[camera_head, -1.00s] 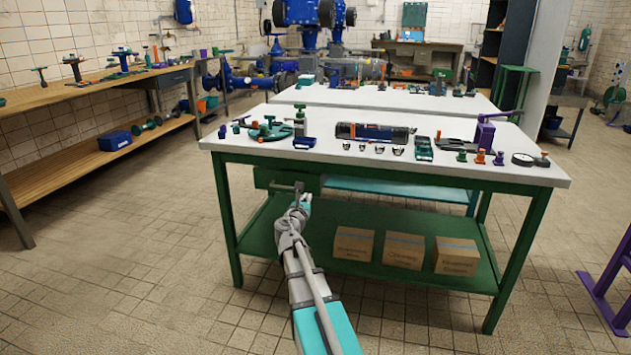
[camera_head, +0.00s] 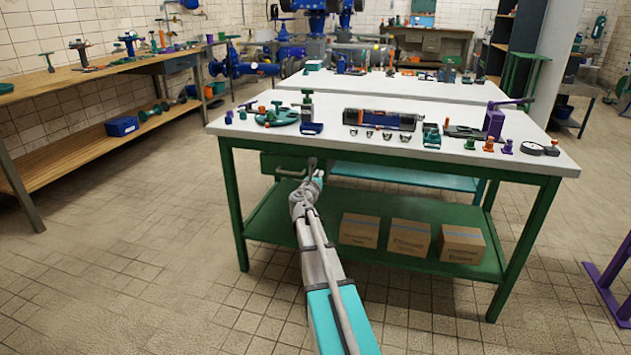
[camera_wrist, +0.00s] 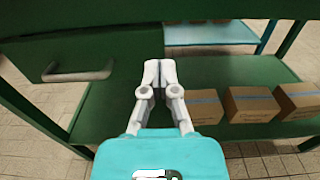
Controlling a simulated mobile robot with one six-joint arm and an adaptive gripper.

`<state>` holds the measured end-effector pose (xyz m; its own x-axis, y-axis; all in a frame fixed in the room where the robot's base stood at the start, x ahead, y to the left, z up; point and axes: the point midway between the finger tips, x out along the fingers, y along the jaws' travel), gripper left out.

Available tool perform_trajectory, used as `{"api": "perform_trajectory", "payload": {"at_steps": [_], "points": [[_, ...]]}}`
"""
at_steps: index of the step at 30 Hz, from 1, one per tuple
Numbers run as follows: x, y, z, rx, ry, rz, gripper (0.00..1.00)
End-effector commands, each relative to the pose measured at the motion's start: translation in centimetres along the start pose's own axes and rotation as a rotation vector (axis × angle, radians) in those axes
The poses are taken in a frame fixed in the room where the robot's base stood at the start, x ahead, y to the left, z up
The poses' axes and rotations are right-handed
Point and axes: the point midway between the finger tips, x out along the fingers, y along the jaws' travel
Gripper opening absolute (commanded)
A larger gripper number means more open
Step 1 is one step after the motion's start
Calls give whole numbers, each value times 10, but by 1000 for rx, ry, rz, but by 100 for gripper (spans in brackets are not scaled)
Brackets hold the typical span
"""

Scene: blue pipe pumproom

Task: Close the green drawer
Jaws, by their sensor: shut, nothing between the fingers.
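The green drawer (camera_head: 283,163) hangs under the left part of the green-legged workbench. In the wrist view its dark green front (camera_wrist: 120,50) fills the upper left, with a pale bar handle (camera_wrist: 80,75) left of my gripper. My gripper (camera_wrist: 160,65) is shut and empty, its fingertips at the right end of the drawer front. I cannot tell whether they touch it. In the head view my gripper (camera_head: 313,163) is low in front of the drawer's right part and hides some of it. How far the drawer stands out is unclear.
The white bench top (camera_head: 350,140) carries tools and fittings above the drawer. Several cardboard boxes (camera_head: 410,238) stand on the green lower shelf (camera_head: 270,222), right of my arm. A wooden bench (camera_head: 60,85) is at the left. The tiled floor (camera_head: 150,240) between is clear.

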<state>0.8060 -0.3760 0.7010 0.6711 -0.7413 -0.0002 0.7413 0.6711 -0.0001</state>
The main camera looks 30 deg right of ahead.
Motion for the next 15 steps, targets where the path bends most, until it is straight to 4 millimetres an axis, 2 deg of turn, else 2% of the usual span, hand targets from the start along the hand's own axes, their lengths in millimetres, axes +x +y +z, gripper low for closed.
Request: {"api": "perform_trajectory", "payload": {"at_steps": [1,6,15], "points": [[12,1,0,0,0,0,0],[38,1,0,0,0,-1,0],[68,1,0,0,0,1,0]]}}
